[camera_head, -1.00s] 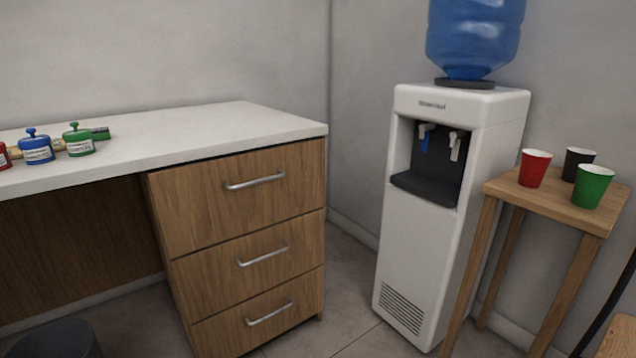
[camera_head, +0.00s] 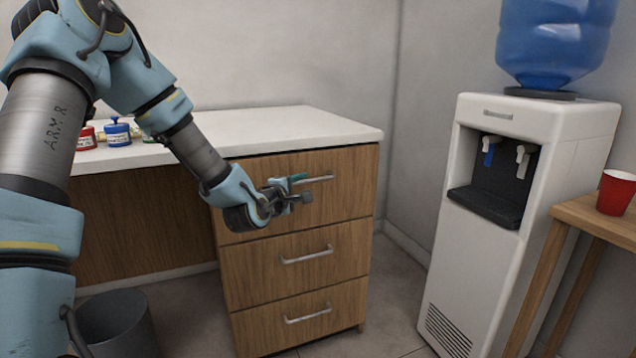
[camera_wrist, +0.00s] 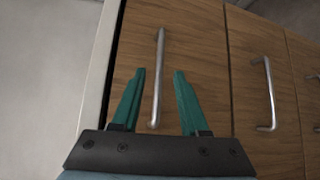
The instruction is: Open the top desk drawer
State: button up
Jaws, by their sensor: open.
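The top desk drawer (camera_head: 345,205) has a wooden front and is closed, under the white desktop. Its silver bar handle (camera_head: 321,180) is partly hidden behind my gripper in the head view. My gripper (camera_head: 301,187) is in front of the drawer at the left part of the handle. In the wrist view, my open gripper (camera_wrist: 158,75) has green fingers on either side of the top handle (camera_wrist: 158,60), with gaps to both. Whether the fingertips reach the handle's depth I cannot tell.
Two lower drawers with handles (camera_head: 306,256) sit below. A water cooler (camera_head: 465,240) and a small wooden table (camera_head: 590,217) with a red cup (camera_head: 616,193) stand right. Stamp-like bottles (camera_head: 117,132) are on the desktop (camera_head: 290,125). A bin (camera_head: 118,325) stands lower left.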

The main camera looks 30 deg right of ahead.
aim_at(310, 181)
jog(key=x, duration=0.6)
jog(key=shift+w+d, duration=0.1)
jog(key=shift+w, duration=0.2)
grip_shut()
dwell(1.1)
